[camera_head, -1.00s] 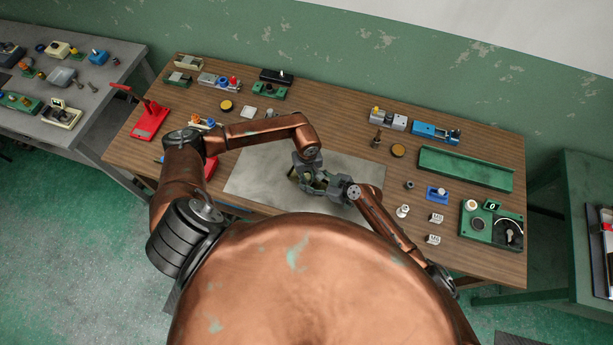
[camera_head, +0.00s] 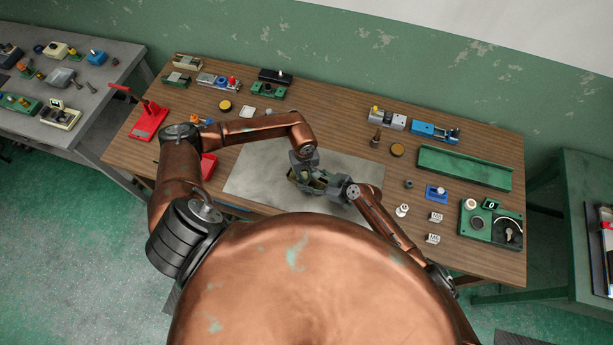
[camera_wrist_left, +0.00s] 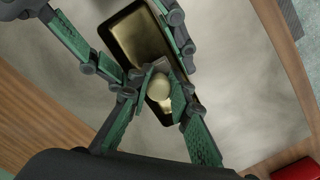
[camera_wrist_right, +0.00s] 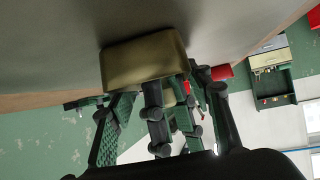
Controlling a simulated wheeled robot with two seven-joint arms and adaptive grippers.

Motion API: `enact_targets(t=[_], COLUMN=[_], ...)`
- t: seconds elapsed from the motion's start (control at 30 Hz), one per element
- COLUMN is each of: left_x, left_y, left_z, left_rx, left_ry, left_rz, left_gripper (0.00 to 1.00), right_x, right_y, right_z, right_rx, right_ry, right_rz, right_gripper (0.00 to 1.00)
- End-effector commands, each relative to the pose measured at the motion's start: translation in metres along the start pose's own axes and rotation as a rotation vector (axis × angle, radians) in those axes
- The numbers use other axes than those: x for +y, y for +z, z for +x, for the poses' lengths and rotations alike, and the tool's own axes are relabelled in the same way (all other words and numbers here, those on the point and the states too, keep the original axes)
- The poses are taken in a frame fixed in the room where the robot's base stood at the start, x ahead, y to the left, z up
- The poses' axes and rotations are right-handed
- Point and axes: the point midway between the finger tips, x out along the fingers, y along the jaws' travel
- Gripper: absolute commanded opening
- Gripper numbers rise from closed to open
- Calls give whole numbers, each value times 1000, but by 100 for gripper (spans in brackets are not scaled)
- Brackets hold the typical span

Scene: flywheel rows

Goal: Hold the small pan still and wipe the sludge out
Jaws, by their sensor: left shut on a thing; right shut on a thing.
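The small pan (camera_wrist_left: 137,42), a brassy rectangular dish, lies over the grey mat in the middle of the bench; grippers cover much of it in the head view. It also shows in the right wrist view (camera_wrist_right: 143,61). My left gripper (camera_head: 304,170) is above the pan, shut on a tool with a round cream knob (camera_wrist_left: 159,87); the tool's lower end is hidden. My right gripper (camera_head: 330,186) is shut at the pan's side, its exact contact partly hidden. I cannot make out sludge clearly; the pan's inside looks brown-gold and dark.
The grey mat (camera_head: 252,178) is mostly bare around the pan. A red tray (camera_head: 209,166) is at its left, beside my left arm. A long green tray (camera_head: 464,168), a blue device (camera_head: 437,193) and a green dial box (camera_head: 491,225) stand at the right.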

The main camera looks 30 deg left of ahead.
Motion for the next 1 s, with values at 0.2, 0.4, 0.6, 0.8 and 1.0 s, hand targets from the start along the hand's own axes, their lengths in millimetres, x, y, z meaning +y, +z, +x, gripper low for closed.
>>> enact_targets(t=[0.2,0.4,0.6,0.8,1.0], left_x=[5,8,5,3,6], left_y=[6,4,6,9,7], left_z=[0,1,0,1,1], left_rx=[0,1,2,1,-1], left_ry=[-3,-3,-4,-3,-3], left_rz=[1,0,0,0,-1], left_gripper=[0,0,0,0,0], right_x=[0,0,0,0,0], right_y=[1,1,1,1,1], right_z=[0,0,0,0,0], right_rx=[-2,-2,-2,-1,-1], right_ry=[0,0,1,1,1], right_rz=[1,1,1,1,1], right_gripper=[28,28,28,28,28])
